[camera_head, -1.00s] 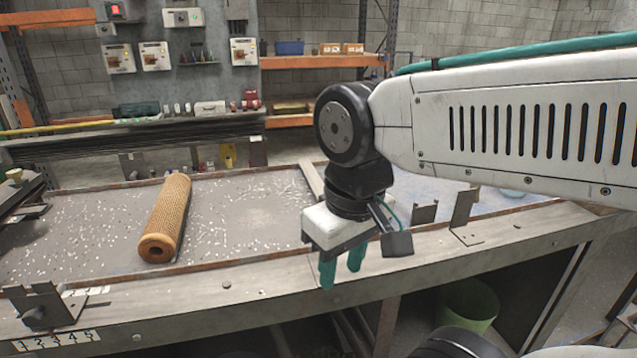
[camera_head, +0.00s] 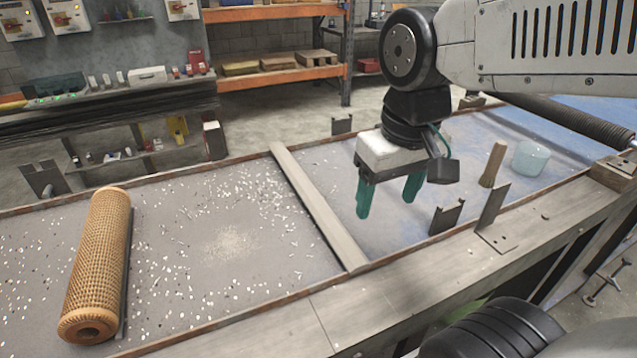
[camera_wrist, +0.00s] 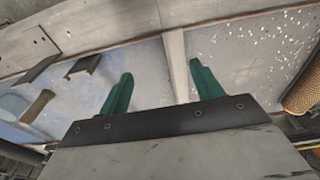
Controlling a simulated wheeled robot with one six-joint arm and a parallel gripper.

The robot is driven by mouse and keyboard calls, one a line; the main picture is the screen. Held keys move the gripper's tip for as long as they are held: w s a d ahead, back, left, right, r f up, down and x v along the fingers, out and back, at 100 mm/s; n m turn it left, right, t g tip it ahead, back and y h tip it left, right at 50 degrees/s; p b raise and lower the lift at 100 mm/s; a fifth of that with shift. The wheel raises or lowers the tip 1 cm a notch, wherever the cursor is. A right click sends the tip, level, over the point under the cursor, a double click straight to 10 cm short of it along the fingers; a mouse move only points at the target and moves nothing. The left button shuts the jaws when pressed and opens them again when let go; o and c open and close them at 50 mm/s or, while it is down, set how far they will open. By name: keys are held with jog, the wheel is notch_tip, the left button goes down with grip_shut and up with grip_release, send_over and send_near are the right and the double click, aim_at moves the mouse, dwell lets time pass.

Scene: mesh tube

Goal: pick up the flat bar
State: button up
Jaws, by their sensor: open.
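A long, flat grey bar (camera_head: 318,208) lies across the bench from the back edge to the front edge, left of my gripper (camera_head: 388,197). It also shows in the wrist view (camera_wrist: 178,65), running down between the fingertips in the picture. A thin dark strip (camera_head: 126,270) lies along the right side of the orange mesh tube (camera_head: 95,265); I cannot tell which of the two is the flat bar. My gripper has green fingers, spread apart and empty, above the blue part of the bench.
Upright metal brackets (camera_head: 492,215) stand at the front edge, right of my gripper. White chips lie scattered on the grey bench top (camera_head: 190,290).

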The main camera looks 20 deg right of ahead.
jog(key=w+a+f, duration=0.1)
jog(key=w, duration=1.2)
send_near(307, 188)
jog(key=f, duration=0.5)
jog(key=w+f, duration=0.1)
jog(key=f, duration=0.2)
grip_shut()
